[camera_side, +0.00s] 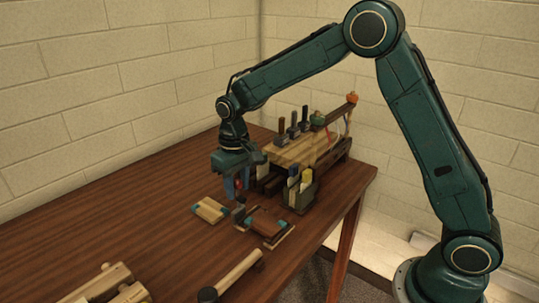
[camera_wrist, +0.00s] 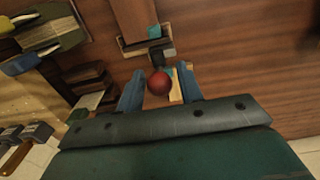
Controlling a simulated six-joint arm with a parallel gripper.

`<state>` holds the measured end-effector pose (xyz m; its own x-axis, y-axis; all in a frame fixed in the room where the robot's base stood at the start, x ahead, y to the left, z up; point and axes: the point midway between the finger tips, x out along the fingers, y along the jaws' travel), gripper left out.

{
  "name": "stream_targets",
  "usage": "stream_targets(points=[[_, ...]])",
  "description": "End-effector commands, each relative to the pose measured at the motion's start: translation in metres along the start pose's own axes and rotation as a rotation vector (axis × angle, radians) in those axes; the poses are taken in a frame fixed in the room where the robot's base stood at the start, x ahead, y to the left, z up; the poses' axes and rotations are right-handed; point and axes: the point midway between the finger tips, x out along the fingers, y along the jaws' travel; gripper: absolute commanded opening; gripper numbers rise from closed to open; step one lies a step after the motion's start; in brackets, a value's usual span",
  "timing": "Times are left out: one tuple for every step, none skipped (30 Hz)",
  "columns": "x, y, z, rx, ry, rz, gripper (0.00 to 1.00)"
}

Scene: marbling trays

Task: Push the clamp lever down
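My gripper (camera_side: 237,192) points down over the table with its two blue fingers apart. A red ball knob (camera_wrist: 159,83), seemingly the end of the clamp lever, sits between the fingers; it also shows in the side view (camera_side: 238,184). In the wrist view there is a gap at the right finger, and the left finger is very close to the knob. The dark clamp body (camera_side: 239,212) stands below, beside a brown board with teal ends (camera_side: 266,222). It also shows in the wrist view (camera_wrist: 156,50). The lever's shaft is mostly hidden, so its tilt is unclear.
A pale wooden block with teal ends (camera_side: 210,210) lies left of the clamp. A mallet (camera_side: 232,277) and wooden pieces (camera_side: 105,285) lie in front. A holder with coloured handles (camera_side: 301,190) and a wooden rack (camera_side: 300,152) stand behind right. The table's left is clear.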

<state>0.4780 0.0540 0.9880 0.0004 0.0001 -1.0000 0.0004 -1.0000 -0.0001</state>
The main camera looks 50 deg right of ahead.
Motion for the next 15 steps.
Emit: stream_targets(points=[[0.0001, 0.0, 0.0, 0.0, 0.0, 0.0, 0.36], [0.0, 0.0, 0.0, 0.0, 0.0, 0.0, 0.36], [0.0, 0.0, 0.0, 0.0, 0.0, 0.0, 0.3], [0.0, 0.0, 0.0, 0.0, 0.0, 0.0, 0.25], [0.0, 0.0, 0.0, 0.0, 0.0, 0.0, 0.19], [-0.0001, 0.0, 0.0, 0.0, 0.0, 0.0, 0.11], [-0.0001, 0.0, 0.0, 0.0, 0.0, 0.0, 0.05], [-0.0001, 0.0, 0.0, 0.0, 0.0, 0.0, 0.05], [-0.0001, -0.0001, 0.0, 0.0, 0.0, 0.0, 0.05], [-0.0001, -0.0001, 0.0001, 0.0, 0.0, 0.0, 0.05], [-0.0002, -0.0001, 0.0003, 0.0, 0.0, 0.0, 0.05], [-0.0002, -0.0001, 0.0009, 0.0, 0.0, 0.0, 0.05], [-0.0001, -0.0001, 0.0016, 0.0, -0.001, 0.0, 0.05], [0.0, -0.0002, 0.0026, 0.0, -0.001, 0.0, 0.05], [0.0001, -0.0002, 0.0042, -0.001, -0.002, 0.0, 0.05]])
